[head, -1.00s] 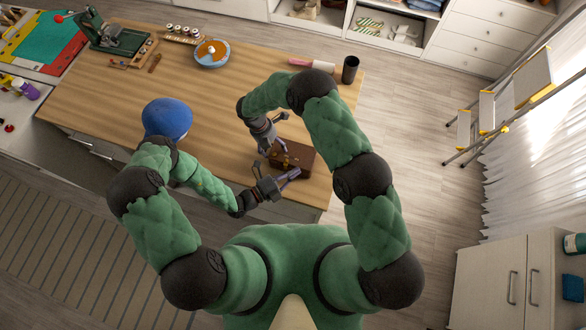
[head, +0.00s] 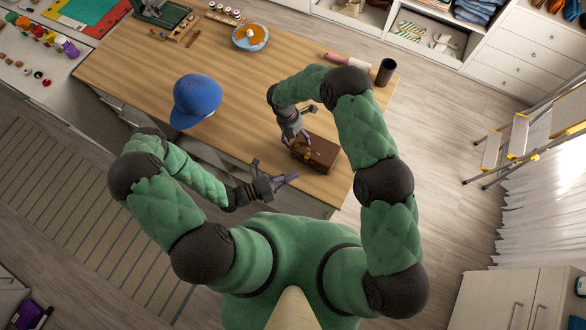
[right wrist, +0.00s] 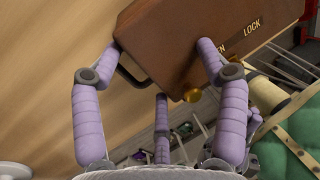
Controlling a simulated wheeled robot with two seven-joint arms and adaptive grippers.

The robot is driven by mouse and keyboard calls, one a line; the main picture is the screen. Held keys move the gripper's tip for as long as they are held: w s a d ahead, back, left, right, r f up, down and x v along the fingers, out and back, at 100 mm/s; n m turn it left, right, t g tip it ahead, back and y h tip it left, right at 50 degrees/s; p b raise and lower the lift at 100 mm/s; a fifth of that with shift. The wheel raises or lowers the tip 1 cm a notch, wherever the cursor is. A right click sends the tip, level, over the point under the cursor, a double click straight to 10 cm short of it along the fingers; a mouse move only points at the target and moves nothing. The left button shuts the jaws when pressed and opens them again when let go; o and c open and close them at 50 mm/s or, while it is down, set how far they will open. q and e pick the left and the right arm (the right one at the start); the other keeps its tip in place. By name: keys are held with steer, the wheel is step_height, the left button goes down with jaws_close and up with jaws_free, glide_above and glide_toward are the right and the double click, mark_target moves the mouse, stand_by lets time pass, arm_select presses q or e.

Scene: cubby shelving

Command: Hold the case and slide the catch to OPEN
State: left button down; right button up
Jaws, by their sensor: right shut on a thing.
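The brown case (head: 319,153) sits near the front edge of the wooden table. In the right wrist view, the case (right wrist: 185,35) carries gold lettering: LOCK is readable, and the other word shows only as "EN" beside a finger.
A blue cap (head: 196,99) lies on the table (head: 245,95) to the left. A black cup (head: 386,71) and a pinkish roll (head: 347,60) stand and lie at the far right corner. The table behind the case is mostly clear.

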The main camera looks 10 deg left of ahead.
steer(key=shift+s+d+f, duration=0.1)
steer(key=shift+s+f, duration=0.45)
steer(key=shift+f, duration=0.15)
steer(key=o, duration=1.2)
steer(key=shift+o, duration=1.2)
steer(key=shift+w, duration=0.25)
steer(key=shift+r, duration=0.2)
steer(key=shift+w+r, duration=0.1)
steer(key=shift+w, duration=0.05)
